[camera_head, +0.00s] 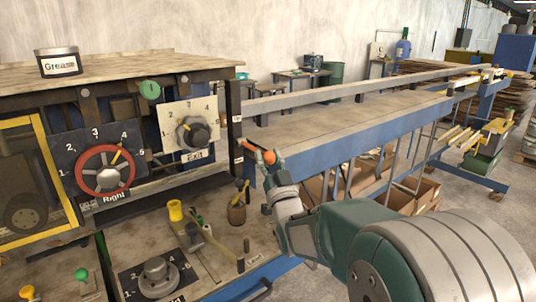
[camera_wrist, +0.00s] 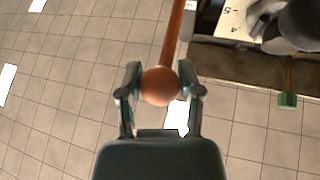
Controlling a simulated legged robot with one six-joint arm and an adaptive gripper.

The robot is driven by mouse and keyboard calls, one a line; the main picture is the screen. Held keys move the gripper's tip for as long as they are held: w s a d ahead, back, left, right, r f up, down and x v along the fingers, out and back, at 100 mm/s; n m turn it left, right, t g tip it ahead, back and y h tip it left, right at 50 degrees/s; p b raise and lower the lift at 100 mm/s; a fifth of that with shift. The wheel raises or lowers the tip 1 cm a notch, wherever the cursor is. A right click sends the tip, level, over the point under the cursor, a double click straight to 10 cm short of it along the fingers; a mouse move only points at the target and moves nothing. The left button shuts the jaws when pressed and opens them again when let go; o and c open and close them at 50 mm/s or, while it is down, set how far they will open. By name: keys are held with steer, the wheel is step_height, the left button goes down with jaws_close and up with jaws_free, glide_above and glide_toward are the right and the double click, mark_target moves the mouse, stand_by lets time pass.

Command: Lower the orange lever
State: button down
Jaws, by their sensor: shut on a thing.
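The orange lever (camera_wrist: 171,40) shows in the wrist view as an orange-brown rod with a round ball knob (camera_wrist: 159,86) at its near end. My gripper (camera_wrist: 161,92) has one finger on each side of the knob and is shut on it. In the head view the orange knob (camera_head: 269,157) shows at the tip of my gripper (camera_head: 272,164), beside the dark post at the right end of the machine.
The machine panel has a red-ringed dial (camera_head: 105,170) and a black Exit dial (camera_head: 193,133). A grease tin (camera_head: 58,62) stands on top. A blue-railed conveyor (camera_head: 350,135) runs behind my arm.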

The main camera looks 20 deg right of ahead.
steer(key=shift+f, duration=0.15)
steer(key=shift+c, duration=1.3)
jaws_free()
step_height(320, 180, up, 10)
